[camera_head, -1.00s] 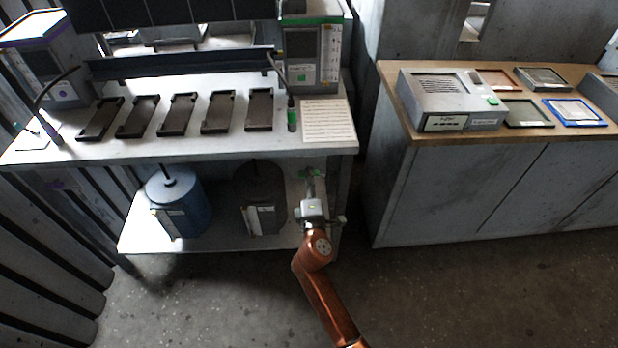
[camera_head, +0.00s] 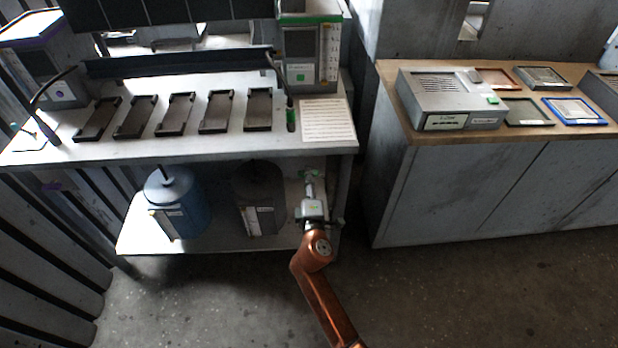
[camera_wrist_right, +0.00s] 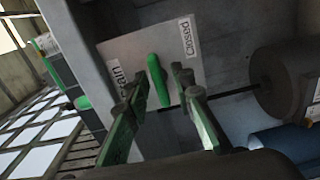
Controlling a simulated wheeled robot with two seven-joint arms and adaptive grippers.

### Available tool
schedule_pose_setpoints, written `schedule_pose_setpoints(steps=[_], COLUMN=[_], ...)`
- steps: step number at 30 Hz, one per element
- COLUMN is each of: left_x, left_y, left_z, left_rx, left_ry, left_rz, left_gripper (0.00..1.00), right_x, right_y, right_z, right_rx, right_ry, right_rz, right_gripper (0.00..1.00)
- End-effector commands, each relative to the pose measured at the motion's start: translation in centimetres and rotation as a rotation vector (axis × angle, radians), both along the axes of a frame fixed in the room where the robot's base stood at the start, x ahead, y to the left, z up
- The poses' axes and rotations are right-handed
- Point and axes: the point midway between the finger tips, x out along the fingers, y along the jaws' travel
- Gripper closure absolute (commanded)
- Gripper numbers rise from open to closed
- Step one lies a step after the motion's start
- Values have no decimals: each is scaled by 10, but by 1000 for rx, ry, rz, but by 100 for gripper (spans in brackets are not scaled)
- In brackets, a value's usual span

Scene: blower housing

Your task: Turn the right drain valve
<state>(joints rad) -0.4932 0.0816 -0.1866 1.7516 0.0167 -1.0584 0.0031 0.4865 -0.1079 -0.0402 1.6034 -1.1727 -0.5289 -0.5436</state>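The right drain valve shows in the right wrist view as a green lever handle (camera_wrist_right: 158,80) on a pale plate (camera_wrist_right: 135,50) with labels reading "Closed" and, partly hidden, apparently "Drain". My right gripper (camera_wrist_right: 158,92) is open, with one finger on each side of the handle. The handle stands between the fingertips, with gaps seen on both sides; I cannot tell whether they touch it. In the head view my right gripper (camera_head: 311,184) reaches under the bench at its right end, over a small green part of the valve (camera_head: 309,174). My left gripper is out of view.
The bench top (camera_head: 230,145) overhangs the right gripper. A dark canister (camera_head: 259,195) stands close to its left, and a blue canister (camera_head: 178,205) farther left, on the lower shelf. A grey cabinet (camera_head: 430,190) stands to the right. The floor in front is clear.

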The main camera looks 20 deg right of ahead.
Motion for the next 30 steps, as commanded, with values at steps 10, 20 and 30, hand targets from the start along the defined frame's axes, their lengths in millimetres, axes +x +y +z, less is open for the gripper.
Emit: schedule_pose_setpoints(steps=[10,20,30], left_x=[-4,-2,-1], left_y=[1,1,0], left_z=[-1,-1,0], left_rx=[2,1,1], left_ry=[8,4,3], left_rz=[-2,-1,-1], left_gripper=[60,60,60], right_x=[-3,-49,-72], right_y=[0,14,21], right_z=[1,0,0], right_rx=[-1,0,0], right_ry=[-1,0,0], right_rz=[0,-1,0], right_gripper=[73,73,73])
